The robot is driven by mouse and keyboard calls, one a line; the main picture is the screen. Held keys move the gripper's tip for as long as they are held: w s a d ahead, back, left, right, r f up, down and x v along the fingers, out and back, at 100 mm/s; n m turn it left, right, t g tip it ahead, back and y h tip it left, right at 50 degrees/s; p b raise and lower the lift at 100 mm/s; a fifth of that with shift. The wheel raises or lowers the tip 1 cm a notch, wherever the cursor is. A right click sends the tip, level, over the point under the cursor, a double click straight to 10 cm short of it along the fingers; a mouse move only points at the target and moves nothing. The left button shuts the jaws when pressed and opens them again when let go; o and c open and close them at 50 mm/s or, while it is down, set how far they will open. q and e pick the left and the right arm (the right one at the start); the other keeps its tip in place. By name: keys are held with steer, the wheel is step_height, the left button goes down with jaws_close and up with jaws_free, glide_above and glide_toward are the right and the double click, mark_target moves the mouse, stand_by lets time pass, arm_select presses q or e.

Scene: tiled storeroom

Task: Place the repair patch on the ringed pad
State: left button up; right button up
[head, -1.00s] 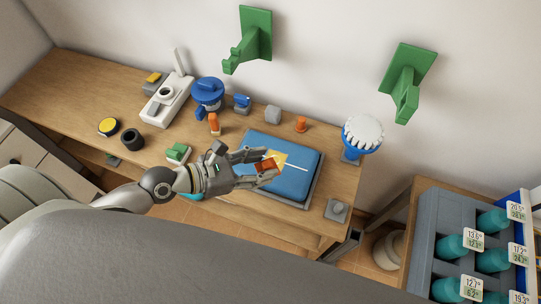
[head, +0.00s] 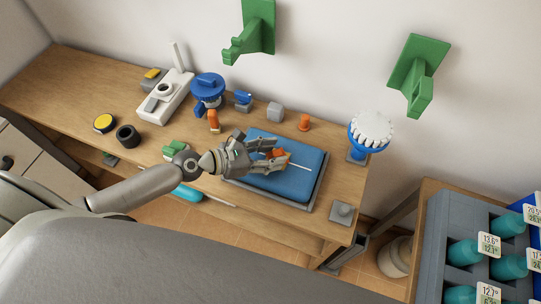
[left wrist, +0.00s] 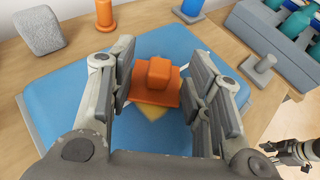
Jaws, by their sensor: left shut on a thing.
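An orange plate with a block-shaped grip (left wrist: 157,82), which looks like the repair patch, is between the fingers of my left gripper (left wrist: 163,88). Its orange also shows at the fingertips in the head view (head: 281,157). My left gripper (head: 270,152) is shut on it, over the blue pad (head: 308,165). A yellow corner (left wrist: 152,113) shows below the plate. I cannot tell whether the plate touches the pad. No ring is clear on the blue pad; a white line runs across it. At the lower right of the left wrist view is what looks like my right gripper (left wrist: 296,152), its fingers unclear.
The blue pad lies in a grey tray (head: 314,190) on the wooden bench. A grey block (head: 275,112), an orange peg (head: 304,122) and a blue stand with a white toothed top (head: 371,132) are behind it. A grey knobbed base (head: 342,212) is at right. Green brackets (head: 250,30) jut from the wall.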

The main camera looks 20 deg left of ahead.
arm_select(q)
steer(key=shift+f, duration=0.15)
steer(key=o, duration=0.9)
steer(key=shift+c, duration=0.2)
steer(key=shift+s+a, duration=0.1)
steer(key=b+v, duration=0.3)
steer(key=v, duration=0.6)
steer(key=shift+s+a+r, duration=0.2)
steer(key=shift+s, duration=0.1)
steer(key=shift+v, duration=1.05)
steer(key=shift+w+r, duration=0.1)
steer(key=shift+r, duration=0.05)
